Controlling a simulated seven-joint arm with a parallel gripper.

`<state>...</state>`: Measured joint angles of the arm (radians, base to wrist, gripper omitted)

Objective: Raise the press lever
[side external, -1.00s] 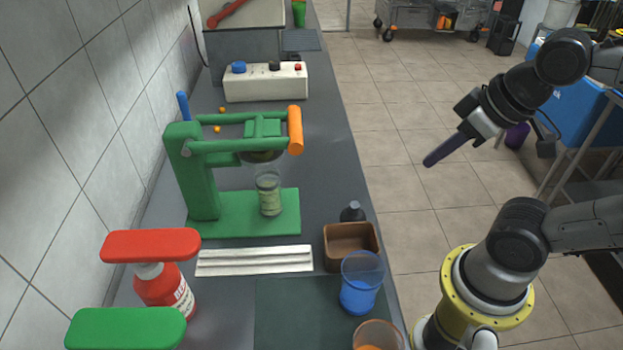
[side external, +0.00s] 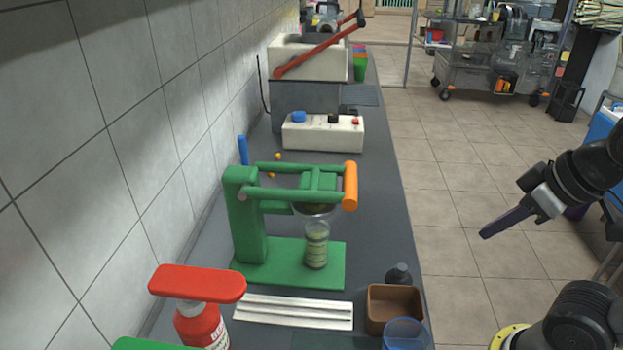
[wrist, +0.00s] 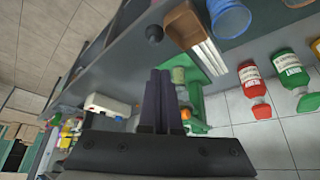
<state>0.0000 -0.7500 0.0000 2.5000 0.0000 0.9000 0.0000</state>
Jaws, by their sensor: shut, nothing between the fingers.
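The green press (side external: 250,230) stands on the counter near the tiled wall. Its lever has green arms and an orange handle (side external: 350,185) and lies about level, pointing right over the counter. A glass (side external: 316,245) with greenish contents stands on the press base under the lever. My gripper (side external: 483,236) is to the right of the press, beyond the counter edge, clear of the handle. Its dark fingers are together and empty. In the wrist view the fingers (wrist: 160,75) partly hide the press, whose green base (wrist: 200,67) shows beside them.
A white control box (side external: 323,132) with knobs sits behind the press. A brown box (side external: 394,308), a dark bottle (side external: 399,274) and a blue cup (side external: 405,335) are at the front right. A red-topped bottle (side external: 200,310) is front left. Open space lies between gripper and handle.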

